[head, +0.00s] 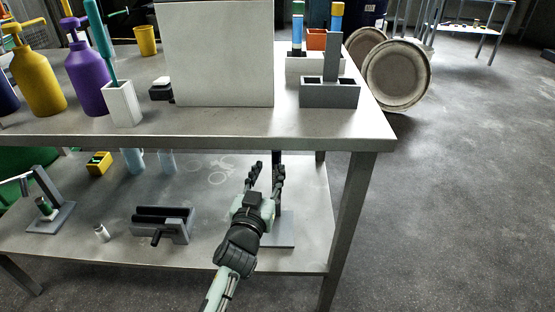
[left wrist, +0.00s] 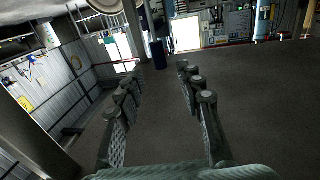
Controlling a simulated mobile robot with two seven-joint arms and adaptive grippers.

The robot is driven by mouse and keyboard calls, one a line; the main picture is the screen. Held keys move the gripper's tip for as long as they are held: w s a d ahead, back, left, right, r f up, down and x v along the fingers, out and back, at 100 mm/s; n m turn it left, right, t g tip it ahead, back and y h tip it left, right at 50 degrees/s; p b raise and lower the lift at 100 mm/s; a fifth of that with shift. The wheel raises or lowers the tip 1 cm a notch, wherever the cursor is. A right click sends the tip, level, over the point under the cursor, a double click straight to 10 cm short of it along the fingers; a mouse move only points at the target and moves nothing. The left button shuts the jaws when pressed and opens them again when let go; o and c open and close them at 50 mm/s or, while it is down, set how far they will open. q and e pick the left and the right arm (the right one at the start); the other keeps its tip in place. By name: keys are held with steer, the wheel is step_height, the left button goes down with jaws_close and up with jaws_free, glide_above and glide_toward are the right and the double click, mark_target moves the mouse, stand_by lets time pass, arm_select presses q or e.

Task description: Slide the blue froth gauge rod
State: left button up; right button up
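My left gripper (head: 268,172) is in front of the bench at lower-shelf height, pointing away from me. Its fingers are apart. The left wrist view shows the open fingers (left wrist: 160,85) with nothing between them, only floor and wall beyond. A dark upright post stands just behind the gripper on a flat grey base (head: 280,233) on the lower shelf; the gripper and arm partly cover it. I cannot pick out the blue froth gauge rod with certainty. A blue-banded upright piece (head: 297,45) stands on the bench top at the back right. My right gripper is not in view.
The bench top (head: 200,127) carries yellow (head: 38,80) and purple (head: 86,80) bottles, a white box (head: 215,60) and a grey slotted block (head: 329,94). The lower shelf holds a dark grey fixture (head: 162,224). The floor at right is open.

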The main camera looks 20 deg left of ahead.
arm_select(q)
steer(key=s+a+f+g+y, duration=0.1)
steer(key=s+a+f+g, duration=0.25)
steer(key=s+f, duration=0.35)
steer(key=s+a+f+g, duration=0.3)
steer(key=s+f+g, duration=0.1)
steer(key=f, duration=0.5)
steer(key=s+f+m+g, duration=0.1)
steer(key=s+f+g, duration=0.2)
steer(key=s, duration=0.5)
steer(key=s+f+m+g+h+p, duration=0.1)
steer(key=s+f+g, duration=0.3)
steer(key=s, duration=0.5)
steer(key=shift+a+f+m, duration=0.3)
steer(key=shift+a+f, duration=0.15)
steer(key=shift+f, duration=0.35)
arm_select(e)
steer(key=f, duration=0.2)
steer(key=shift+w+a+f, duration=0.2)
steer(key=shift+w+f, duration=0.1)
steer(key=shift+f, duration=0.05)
arm_select(q)
steer(key=shift+g, duration=0.25)
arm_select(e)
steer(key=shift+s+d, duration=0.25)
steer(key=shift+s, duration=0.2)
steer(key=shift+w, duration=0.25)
